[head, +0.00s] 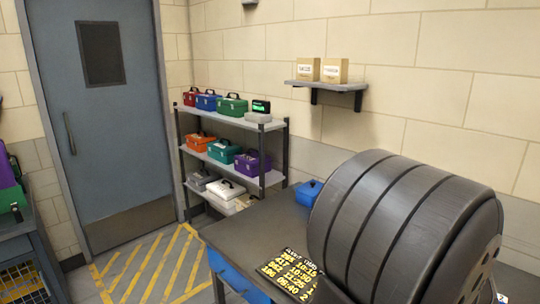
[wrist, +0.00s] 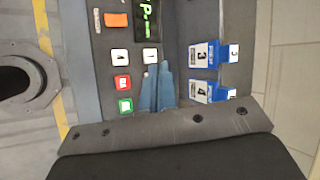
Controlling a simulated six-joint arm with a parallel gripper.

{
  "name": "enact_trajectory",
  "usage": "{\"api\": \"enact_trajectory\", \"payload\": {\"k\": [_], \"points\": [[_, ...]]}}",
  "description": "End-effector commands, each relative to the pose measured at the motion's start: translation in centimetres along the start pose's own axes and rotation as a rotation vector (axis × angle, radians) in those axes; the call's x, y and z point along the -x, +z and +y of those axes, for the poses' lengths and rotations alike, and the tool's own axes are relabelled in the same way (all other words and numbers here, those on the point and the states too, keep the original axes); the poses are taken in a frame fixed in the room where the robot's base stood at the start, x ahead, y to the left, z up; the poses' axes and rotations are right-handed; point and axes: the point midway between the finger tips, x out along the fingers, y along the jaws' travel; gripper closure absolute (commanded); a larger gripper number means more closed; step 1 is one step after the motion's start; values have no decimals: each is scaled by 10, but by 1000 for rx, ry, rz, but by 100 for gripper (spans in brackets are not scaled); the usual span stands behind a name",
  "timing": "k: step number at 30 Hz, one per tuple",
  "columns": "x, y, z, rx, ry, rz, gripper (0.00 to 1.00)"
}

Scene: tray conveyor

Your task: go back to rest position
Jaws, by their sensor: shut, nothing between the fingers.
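My gripper (wrist: 158,88) shows in the wrist view as two blue-grey fingers side by side, shut and empty. They point up the picture from the dark wrist housing at the bottom. Behind them is a grey control panel (wrist: 180,45) with a green-lit display (wrist: 147,28) and several buttons, among them a red button (wrist: 122,83) and a green button (wrist: 125,106). I cannot tell whether the fingers touch the panel. In the head view my dark arm link fills the lower right, and my gripper is not seen there.
Blue numbered blocks (wrist: 205,54) stand right of the fingers. The head view shows a dark table (head: 255,228), a yellow-lettered board (head: 288,272), a shelf rack (head: 232,121) of coloured toolboxes, a wall shelf (head: 345,86) with two boxes, and a door (head: 105,150). Striped floor (head: 155,265) lies left of the table.

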Motion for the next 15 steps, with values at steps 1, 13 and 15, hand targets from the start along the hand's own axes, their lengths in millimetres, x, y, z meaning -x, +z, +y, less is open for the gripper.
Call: {"api": "enact_trajectory", "payload": {"k": [1,13,15], "points": [[-1,3,-5,57,17,1,100],[1,21,-37,483,171,30,100],[2,23,-43,556,199,38,100]]}}
